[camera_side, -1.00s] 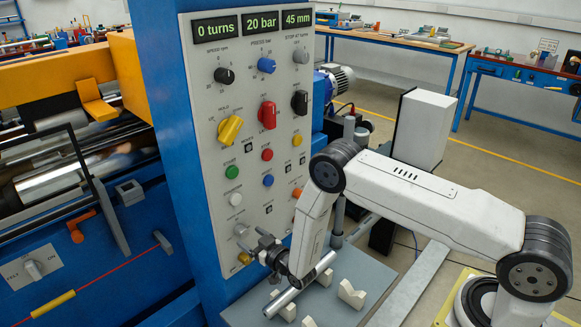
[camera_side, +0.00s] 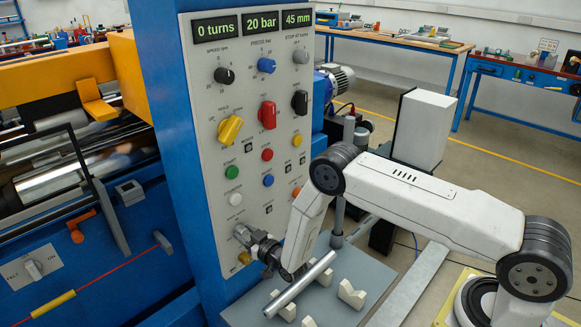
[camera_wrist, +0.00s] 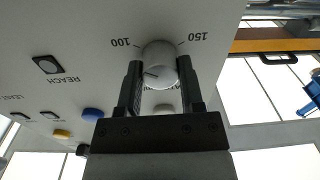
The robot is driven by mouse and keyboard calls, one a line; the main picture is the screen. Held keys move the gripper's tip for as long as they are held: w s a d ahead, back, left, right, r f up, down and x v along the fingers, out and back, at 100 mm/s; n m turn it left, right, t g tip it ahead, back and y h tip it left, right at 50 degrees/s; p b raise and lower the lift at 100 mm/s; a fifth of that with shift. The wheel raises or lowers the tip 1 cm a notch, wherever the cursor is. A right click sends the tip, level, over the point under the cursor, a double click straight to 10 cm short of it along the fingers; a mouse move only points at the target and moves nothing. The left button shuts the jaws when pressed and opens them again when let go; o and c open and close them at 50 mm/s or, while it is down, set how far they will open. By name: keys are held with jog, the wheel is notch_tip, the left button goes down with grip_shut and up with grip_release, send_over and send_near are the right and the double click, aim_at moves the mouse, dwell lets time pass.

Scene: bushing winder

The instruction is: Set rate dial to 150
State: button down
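The dial (camera_wrist: 158,62) is a pale round knob on the light panel. In the wrist view, marks 100 and 150 stand at its upper left and upper right. A short dark line shows on the knob's left part. The dial also shows low on the panel in the side view (camera_side: 241,232), partly covered by my gripper (camera_side: 263,249). In the wrist view, the two dark fingers of my gripper (camera_wrist: 159,72) stand on either side of the knob. I cannot tell whether they press on it or leave a small gap.
A grey table (camera_side: 345,305) below carries a metal rod (camera_side: 300,285) and pale V-blocks (camera_side: 351,294). The displays (camera_side: 254,24) read 0 turns, 20 bar and 45 mm.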

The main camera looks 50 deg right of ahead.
jog(key=shift+m, duration=0.3)
jog(key=m, duration=1.7)
jog(key=shift+m+h, duration=0.3)
jog(key=shift+m, duration=0.1)
jog(key=m, duration=0.6)
jog(key=shift+f, duration=0.1)
jog(key=shift+c, duration=1.1)
grip_release()
